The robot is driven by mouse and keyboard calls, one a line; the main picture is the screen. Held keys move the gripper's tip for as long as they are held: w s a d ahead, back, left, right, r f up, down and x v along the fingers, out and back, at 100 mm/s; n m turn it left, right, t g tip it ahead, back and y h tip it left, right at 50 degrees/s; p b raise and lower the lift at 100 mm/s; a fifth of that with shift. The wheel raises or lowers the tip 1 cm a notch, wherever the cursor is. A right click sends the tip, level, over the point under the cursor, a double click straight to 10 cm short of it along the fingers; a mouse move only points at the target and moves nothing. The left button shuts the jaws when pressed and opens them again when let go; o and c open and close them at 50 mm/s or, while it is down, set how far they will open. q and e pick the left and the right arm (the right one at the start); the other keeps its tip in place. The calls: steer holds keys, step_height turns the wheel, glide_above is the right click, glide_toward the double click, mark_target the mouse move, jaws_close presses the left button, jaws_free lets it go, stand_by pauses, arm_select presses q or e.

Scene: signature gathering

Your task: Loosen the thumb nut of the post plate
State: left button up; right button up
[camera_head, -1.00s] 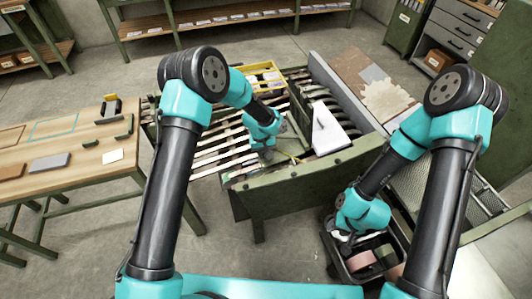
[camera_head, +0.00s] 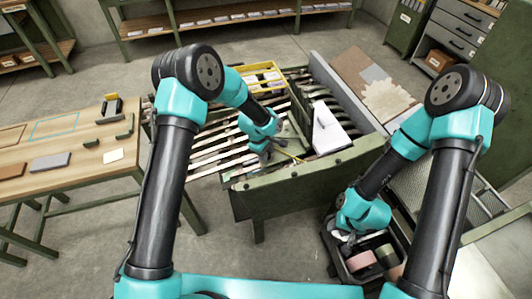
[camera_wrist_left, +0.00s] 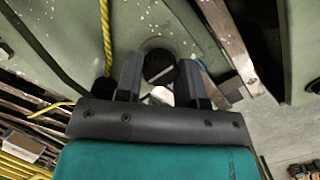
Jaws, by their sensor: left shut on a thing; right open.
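My left gripper (camera_head: 266,155) reaches down to the green front part of the slatted bench. In the left wrist view its fingers (camera_wrist_left: 160,88) are closed around a dark round knob (camera_wrist_left: 159,66), which looks like the thumb nut. The knob sits on a speckled green metal surface (camera_wrist_left: 60,28), probably the post plate. The head view hides this grip behind my wrist. My right gripper (camera_head: 347,236) is low at the right, open, above a black bin; its fingertips are hard to make out.
A dark upright plate (camera_head: 323,132) stands beside a white stack (camera_head: 338,128) on the bench. A yellow tray (camera_head: 262,82) lies behind. A yellow cord (camera_wrist_left: 107,42) runs close left of the knob. The black bin (camera_head: 360,277) holds rolls. A wooden table (camera_head: 70,140) is at the left.

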arm_select(q)
steer(key=shift+n, duration=0.4)
steer(key=o, duration=0.9)
steer(key=v, duration=1.7)
steer(key=shift+s+r, duration=0.15)
steer(key=shift+r, duration=0.1)
steer(key=shift+f, duration=0.1)
